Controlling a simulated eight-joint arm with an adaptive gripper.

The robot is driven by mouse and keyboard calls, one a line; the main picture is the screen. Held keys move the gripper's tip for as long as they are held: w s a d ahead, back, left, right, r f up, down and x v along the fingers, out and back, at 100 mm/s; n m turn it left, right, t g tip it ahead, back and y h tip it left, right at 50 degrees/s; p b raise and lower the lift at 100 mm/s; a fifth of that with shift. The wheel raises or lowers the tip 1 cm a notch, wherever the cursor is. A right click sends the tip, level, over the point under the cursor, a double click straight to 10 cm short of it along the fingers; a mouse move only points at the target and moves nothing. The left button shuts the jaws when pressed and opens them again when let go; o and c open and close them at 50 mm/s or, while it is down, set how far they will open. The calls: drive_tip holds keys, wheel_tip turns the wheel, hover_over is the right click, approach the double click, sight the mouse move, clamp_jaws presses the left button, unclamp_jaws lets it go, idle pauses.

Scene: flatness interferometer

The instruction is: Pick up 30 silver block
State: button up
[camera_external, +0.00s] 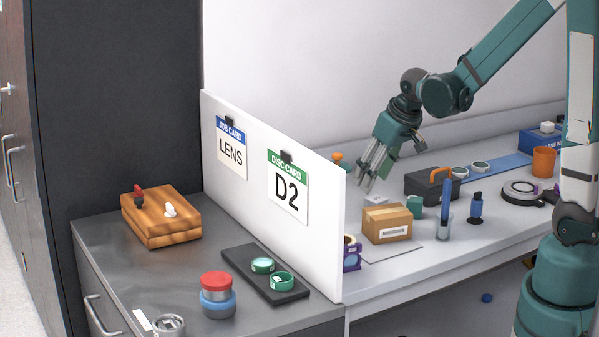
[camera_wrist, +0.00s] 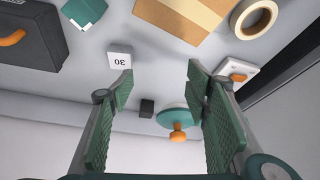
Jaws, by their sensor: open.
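The silver block (camera_wrist: 120,57) is a small pale cube marked "30", which reads upside down in the wrist view. It sits on the bench, just beyond the tip of the left finger in that view. In the external view, a small pale block (camera_external: 376,199) lies below my gripper, behind the cardboard box; its marking is too small to read there. My gripper (camera_wrist: 160,77) is open and empty, its two green-padded fingers well apart. In the external view, my gripper (camera_external: 367,176) hangs tilted above the bench, apart from the block.
A black toolbox (camera_wrist: 28,45) and a teal box (camera_wrist: 84,10) stand near the block. A cardboard box (camera_wrist: 180,14) and tape roll (camera_wrist: 255,18) are also close. A small dark block (camera_wrist: 147,107) and a teal disc with orange knob (camera_wrist: 178,120) lie between the fingers in view.

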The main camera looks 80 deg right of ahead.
drive_tip(key=m+p, duration=0.1)
drive_tip(key=p, duration=0.1)
approach(377, 198)
drive_tip(key=w, duration=0.1)
drive_tip(key=shift+a+f+g, duration=0.15)
drive_tip(key=shift+f+g, duration=0.15)
drive_tip(key=shift+f, duration=0.1)
drive_tip(key=shift+w+f, duration=0.1)
drive_tip(key=shift+f, duration=0.05)
drive_tip(key=shift+x, duration=1.15)
drive_tip(key=shift+f, duration=0.1)
drive_tip(key=shift+b+x, duration=0.45)
drive_tip(key=shift+x, duration=2)
drive_tip(key=c, duration=1.1)
